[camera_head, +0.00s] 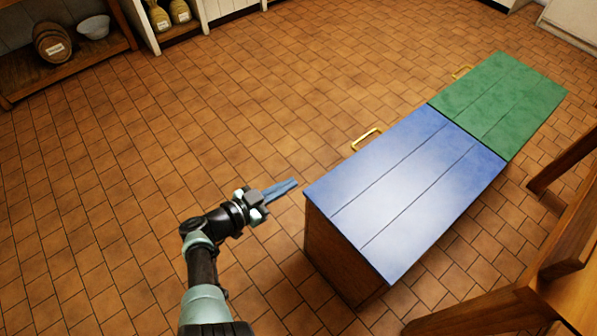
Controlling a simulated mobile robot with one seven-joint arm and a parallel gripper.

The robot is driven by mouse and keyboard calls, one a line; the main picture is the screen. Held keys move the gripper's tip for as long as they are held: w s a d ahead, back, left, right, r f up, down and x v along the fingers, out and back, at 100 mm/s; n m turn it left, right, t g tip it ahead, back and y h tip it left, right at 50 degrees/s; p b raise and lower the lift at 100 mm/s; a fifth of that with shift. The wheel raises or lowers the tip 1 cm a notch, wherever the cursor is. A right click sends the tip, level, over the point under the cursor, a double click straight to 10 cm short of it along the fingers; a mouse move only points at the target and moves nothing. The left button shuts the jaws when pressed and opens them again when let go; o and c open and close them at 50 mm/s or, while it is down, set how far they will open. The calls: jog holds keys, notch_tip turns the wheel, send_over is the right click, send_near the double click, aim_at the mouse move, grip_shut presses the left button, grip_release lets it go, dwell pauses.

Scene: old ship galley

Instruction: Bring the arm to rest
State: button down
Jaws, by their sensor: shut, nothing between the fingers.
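My gripper (291,184) is at the end of my arm, which reaches up from the bottom of the view. Its blue fingers are shut with nothing between them. They point right, just left of the near corner of a chest with a blue lid (410,190). The fingers look apart from the chest, over the tiled floor, though their height is hard to tell.
A green-lidded chest (500,95) adjoins the blue one; both lids are closed, with brass handles. Wooden furniture (570,290) stands at the lower right. A shelf at the upper left holds a barrel (52,42) and a bowl (94,27). The left floor is clear.

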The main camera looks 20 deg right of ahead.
jog(key=shift+s+a, duration=0.1)
jog(key=shift+a, duration=0.2)
